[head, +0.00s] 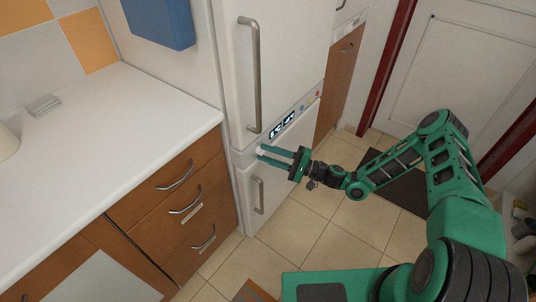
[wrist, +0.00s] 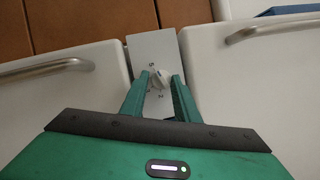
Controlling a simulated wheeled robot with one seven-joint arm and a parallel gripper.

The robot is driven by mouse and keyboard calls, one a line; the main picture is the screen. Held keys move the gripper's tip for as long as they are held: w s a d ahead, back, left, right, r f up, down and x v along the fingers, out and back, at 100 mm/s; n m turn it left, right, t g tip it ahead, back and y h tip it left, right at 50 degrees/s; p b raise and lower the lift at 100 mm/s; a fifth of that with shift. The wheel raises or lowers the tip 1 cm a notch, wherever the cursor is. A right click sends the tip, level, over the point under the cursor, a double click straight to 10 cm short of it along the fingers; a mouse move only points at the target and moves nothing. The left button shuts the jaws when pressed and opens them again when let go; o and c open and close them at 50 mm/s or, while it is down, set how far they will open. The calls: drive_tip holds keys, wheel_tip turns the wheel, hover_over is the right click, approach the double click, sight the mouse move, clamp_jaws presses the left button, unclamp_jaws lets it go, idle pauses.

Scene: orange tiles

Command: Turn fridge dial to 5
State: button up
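The white fridge (head: 275,70) stands in the middle of the head view, with a narrow grey dial panel (wrist: 150,48) between its two doors. In the wrist view, a small pale dial (wrist: 158,79) sits on this panel with small dark numbers around it, too small to read surely. My gripper (wrist: 160,77) has its fingers apart, one on each side of the dial, with what look like narrow gaps. In the head view, my gripper (head: 263,152) reaches the fridge front from the right. The dial's pointer position is unclear.
Long metal handles (head: 255,75) stand out from the fridge doors above and below the panel. A white counter (head: 95,130) with wooden drawers is at left. The tiled floor in front is open.

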drive_tip(key=shift+o, duration=1.1)
drive_tip(key=v, duration=1)
drive_tip(key=shift+d, duration=0.4)
drive_tip(key=shift+s+f, duration=0.1)
drive_tip(key=shift+s, duration=0.05)
